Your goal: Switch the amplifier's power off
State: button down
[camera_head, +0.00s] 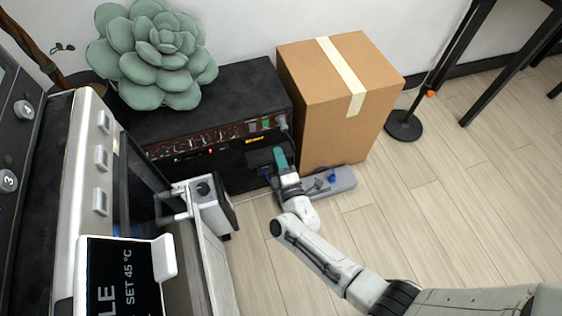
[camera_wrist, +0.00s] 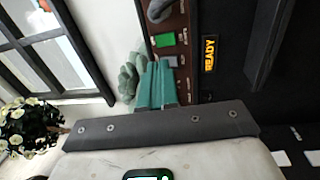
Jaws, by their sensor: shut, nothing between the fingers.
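The amplifier (camera_head: 262,85) is a black box on the floor against the wall, with a reddish-brown control strip along its front top edge. A lit green switch (camera_head: 266,123) sits near the right end of the strip; it also shows in the wrist view (camera_wrist: 166,40), next to a small grey part (camera_wrist: 172,61). An orange display (camera_wrist: 209,55) beside the strip reads READY. My gripper (camera_head: 280,152) has teal fingers, shut and empty, in front of the amplifier's right end. In the wrist view the fingertips (camera_wrist: 158,66) appear just below the green switch; contact cannot be told.
A taped cardboard box (camera_head: 310,95) stands close to the amplifier's right. A grey power strip (camera_head: 340,182) lies on the floor near my gripper. A green succulent cushion (camera_head: 155,60) rests on the amplifier. A white-framed machine (camera_head: 75,150) fills the left.

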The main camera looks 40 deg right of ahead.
aim_at(267, 122)
jog(key=b+x, duration=0.4)
jog(key=x, duration=0.5)
jog(key=shift+w+d, duration=0.1)
jog(key=shift+w, duration=0.2)
jog(key=shift+r, duration=0.15)
